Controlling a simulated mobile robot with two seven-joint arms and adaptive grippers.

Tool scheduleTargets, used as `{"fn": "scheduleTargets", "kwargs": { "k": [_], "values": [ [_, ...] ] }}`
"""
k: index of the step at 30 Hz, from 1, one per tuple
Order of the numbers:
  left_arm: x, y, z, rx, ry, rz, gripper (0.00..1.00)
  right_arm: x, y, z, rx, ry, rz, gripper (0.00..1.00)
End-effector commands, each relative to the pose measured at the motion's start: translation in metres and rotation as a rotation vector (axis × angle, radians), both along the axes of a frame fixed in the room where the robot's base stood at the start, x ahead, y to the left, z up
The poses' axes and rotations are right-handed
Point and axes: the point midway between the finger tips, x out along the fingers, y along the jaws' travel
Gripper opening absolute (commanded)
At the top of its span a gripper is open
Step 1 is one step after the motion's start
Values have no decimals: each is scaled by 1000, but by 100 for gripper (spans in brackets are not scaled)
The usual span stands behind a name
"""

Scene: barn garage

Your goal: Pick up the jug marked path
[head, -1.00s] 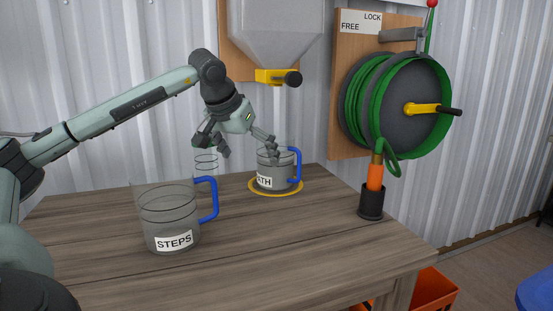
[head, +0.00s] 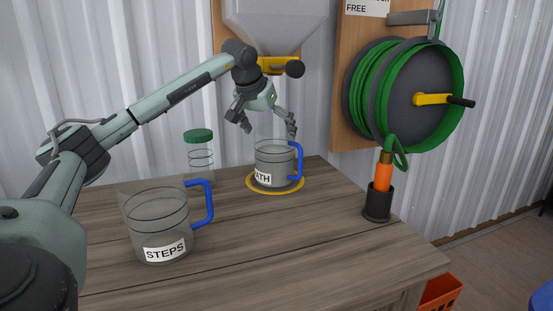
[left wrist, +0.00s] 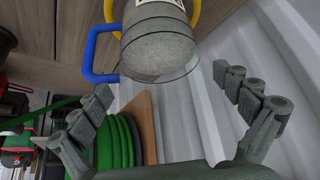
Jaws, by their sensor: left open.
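The jug marked path (head: 273,164) is clear with grey contents and a blue handle. It stands upright on a yellow ring (head: 262,188) at the back of the wooden table; only "ATH" of its label shows. My left gripper (head: 268,126) is open and empty, above the jug and apart from it. In the left wrist view, the jug (left wrist: 158,50) and its blue handle lie beyond the spread fingers of my left gripper (left wrist: 168,115). My right gripper is not in view.
A second jug marked STEPS (head: 158,225) stands at the front left. A green-lidded jar (head: 199,160) is behind it. A hopper (head: 272,22) hangs above the path jug. A green hose reel (head: 400,95) and its orange nozzle in a black holder (head: 378,203) are at right.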

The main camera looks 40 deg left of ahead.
Motion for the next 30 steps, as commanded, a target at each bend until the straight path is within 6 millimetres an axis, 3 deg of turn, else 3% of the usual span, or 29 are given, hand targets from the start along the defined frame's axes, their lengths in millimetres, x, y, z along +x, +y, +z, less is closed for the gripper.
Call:
{"fn": "scheduleTargets", "kwargs": {
  "k": [7, 15, 25, 30],
  "values": [
    [19, 5, 1, 0, -1, -1, 100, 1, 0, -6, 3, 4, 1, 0],
    [38, 12, -36, 0, 1, 1, 100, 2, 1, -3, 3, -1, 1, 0],
    [42, 14, -42, 2, -1, 0, 100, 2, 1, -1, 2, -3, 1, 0],
    [42, 14, -42, 1, -1, 1, 79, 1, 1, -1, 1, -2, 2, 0]
  ]
}}
